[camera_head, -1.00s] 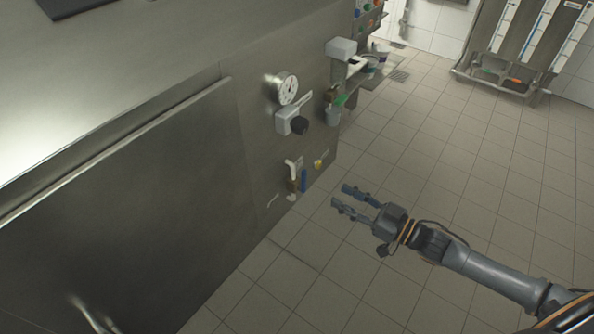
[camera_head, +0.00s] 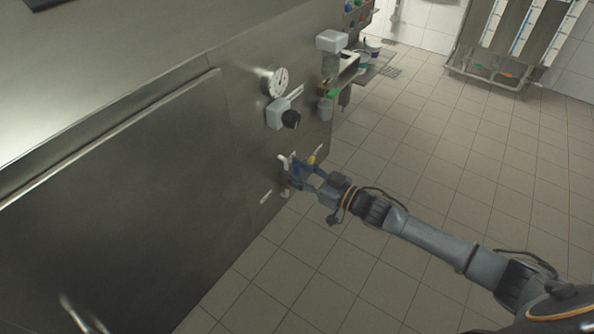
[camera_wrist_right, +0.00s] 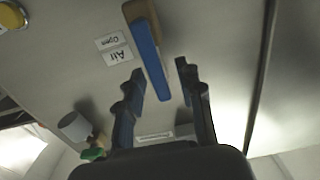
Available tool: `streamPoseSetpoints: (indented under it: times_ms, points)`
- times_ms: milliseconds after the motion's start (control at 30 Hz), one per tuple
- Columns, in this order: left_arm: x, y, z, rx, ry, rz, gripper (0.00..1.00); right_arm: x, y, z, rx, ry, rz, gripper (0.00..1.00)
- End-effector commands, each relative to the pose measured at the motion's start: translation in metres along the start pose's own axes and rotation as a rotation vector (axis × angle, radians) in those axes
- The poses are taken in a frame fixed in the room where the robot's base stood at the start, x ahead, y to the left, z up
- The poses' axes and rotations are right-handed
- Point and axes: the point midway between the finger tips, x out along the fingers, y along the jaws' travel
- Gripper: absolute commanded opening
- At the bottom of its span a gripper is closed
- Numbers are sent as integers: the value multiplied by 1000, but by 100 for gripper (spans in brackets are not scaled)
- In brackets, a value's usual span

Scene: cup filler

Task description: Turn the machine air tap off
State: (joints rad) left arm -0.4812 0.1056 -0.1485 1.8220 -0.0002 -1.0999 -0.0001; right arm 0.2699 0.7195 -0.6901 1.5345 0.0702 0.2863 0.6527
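The air tap has a blue handle (camera_wrist_right: 148,57) on a brass-coloured mount. In the right wrist view it stands out from the steel panel beside a label (camera_wrist_right: 113,47) reading "Air Open". My right gripper (camera_wrist_right: 161,78) is open, with one finger to each side of the handle's end. No contact with the handle is clear. In the head view my right gripper (camera_head: 297,174) is at the tap and partly hides it. My left gripper is not in view.
A yellow knob (camera_head: 312,159) is close to the right of the tap. The tiled floor (camera_head: 420,160) to the right is clear.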

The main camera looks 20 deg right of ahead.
Motion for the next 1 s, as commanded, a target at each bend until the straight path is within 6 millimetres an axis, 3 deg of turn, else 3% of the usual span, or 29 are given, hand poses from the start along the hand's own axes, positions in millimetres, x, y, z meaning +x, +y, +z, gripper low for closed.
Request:
streamPoseSetpoints:
  times_ms: [100,300,800,1000]
  points:
    - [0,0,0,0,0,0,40,0,0,0,0,0,0,37]
    - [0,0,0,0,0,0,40,0,0,0,0,0,0,0]
    - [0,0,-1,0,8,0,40,0,-2,-1,-34,1,0,0]
    - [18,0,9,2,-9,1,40,0,-8,-1,-137,1,0,0]
